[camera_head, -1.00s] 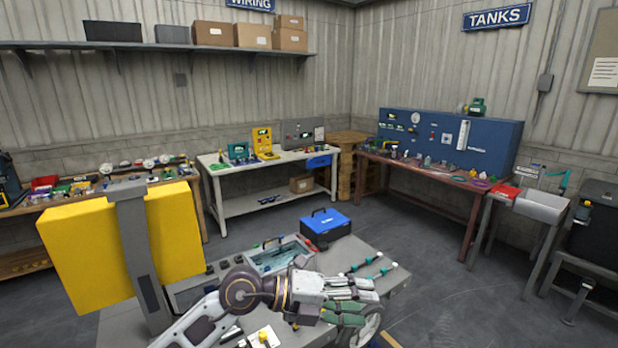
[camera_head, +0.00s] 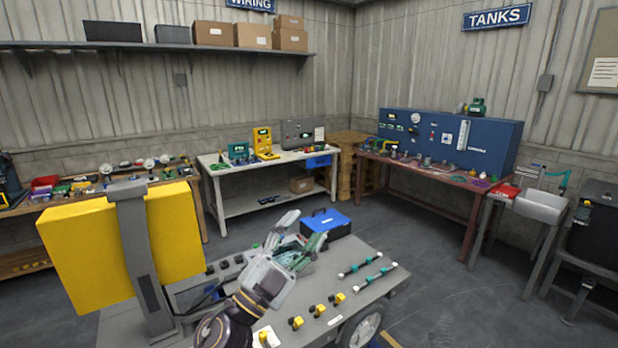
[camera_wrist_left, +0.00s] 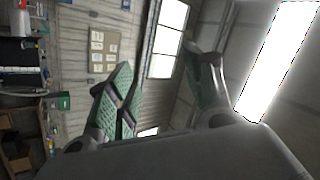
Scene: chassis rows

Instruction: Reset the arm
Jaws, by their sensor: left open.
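My left gripper (camera_head: 298,240) is raised over the grey cart top (camera_head: 330,282) in the head view, its green-padded fingers pointing up and away. The fingers are spread and hold nothing. In the left wrist view the green finger pads (camera_wrist_left: 160,85) stand apart, with only wall, windows and ceiling beyond them. The gripper partly hides the tray at the back of the cart. My right gripper is not in view.
A blue case (camera_head: 326,223) is behind the gripper. A large yellow panel (camera_head: 80,250) stands at left.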

